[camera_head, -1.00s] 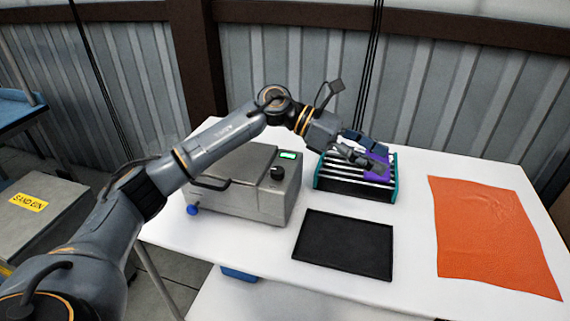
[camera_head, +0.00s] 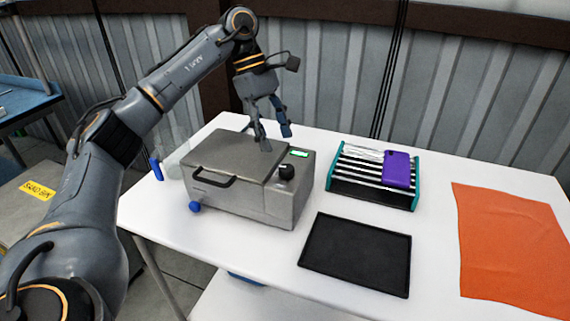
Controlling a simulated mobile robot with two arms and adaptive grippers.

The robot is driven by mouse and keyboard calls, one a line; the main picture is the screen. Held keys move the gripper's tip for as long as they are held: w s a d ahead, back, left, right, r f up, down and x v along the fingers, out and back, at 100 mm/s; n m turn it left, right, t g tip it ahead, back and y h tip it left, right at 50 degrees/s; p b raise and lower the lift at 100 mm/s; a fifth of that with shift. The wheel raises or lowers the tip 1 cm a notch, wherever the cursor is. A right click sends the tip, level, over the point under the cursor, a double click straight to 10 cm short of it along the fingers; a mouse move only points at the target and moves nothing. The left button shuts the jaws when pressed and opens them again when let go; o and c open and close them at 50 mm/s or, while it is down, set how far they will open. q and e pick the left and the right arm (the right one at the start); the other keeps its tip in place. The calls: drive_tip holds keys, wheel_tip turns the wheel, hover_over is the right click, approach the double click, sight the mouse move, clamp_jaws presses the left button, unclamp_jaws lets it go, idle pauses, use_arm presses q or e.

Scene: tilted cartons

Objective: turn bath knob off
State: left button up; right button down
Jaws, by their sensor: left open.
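The bath (camera_head: 265,203) is a grey metal box on the white table, with its lid (camera_head: 231,158) closed and a black handle (camera_head: 213,181) on the lid's front. My left gripper (camera_head: 276,143) points down, open and empty, over the back right part of the lid, behind and left of the knob. It is apart from the knob; whether a finger touches the lid I cannot tell. My right gripper is not in view.
A rack (camera_head: 373,196) with teal ends and a purple item (camera_head: 398,168) on it stands right of the bath. A black tray (camera_head: 356,254) and an orange cloth (camera_head: 515,240) lie on the table (camera_head: 436,258). A blue knob (camera_head: 195,207) sticks out at the bath's lower left.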

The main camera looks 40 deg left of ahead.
sight(286, 167)
use_arm(q)
drive_tip(key=x, duration=0.7)
drive_tip(key=shift+r, duration=0.1)
drive_tip(key=c, duration=1.1)
drive_tip(key=shift+c, duration=0.2)
